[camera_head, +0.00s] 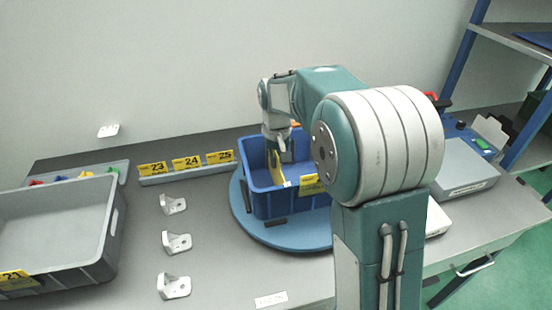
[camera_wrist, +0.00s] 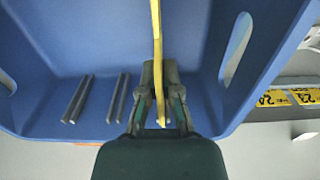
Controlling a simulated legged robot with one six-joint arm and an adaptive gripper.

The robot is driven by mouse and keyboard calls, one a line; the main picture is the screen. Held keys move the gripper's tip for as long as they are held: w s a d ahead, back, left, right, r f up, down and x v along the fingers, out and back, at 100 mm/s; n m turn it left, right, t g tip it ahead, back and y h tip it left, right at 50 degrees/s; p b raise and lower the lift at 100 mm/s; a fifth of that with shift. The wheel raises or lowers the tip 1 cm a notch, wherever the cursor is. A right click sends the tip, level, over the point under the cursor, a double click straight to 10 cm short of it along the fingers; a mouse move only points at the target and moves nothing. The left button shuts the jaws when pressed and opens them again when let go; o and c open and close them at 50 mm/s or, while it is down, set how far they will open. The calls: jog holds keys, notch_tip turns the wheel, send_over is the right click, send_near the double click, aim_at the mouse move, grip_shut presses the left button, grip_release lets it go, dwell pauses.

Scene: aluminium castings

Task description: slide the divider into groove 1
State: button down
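The divider is a thin yellow plate (camera_head: 278,168), inside the blue crate (camera_head: 290,206) in the head view. In the wrist view the divider (camera_wrist: 156,40) shows edge-on as a narrow yellow strip. My gripper (camera_wrist: 158,72) is shut on it, one finger on each side. In the head view my gripper (camera_head: 279,143) is over the crate's opening, with the divider below it. Two dark rail strips, one at left (camera_wrist: 78,99) and one nearer the fingers (camera_wrist: 118,98), show inside the crate. My gripper covers the area right of them. Groove numbers cannot be read, nor whether the divider sits in a groove.
The crate stands on a round blue turntable (camera_head: 285,236) with dark blocks beside it. A grey bin (camera_head: 112,232) is at left. Three white brackets (camera_head: 175,243) stand between. Yellow number labels (camera_head: 186,163) line the back. My arm hides the crate's right side.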

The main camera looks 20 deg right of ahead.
jog(key=c, duration=0.7)
grip_release()
notch_tip(320, 180, up, 12)
jog(key=shift+f, duration=0.1)
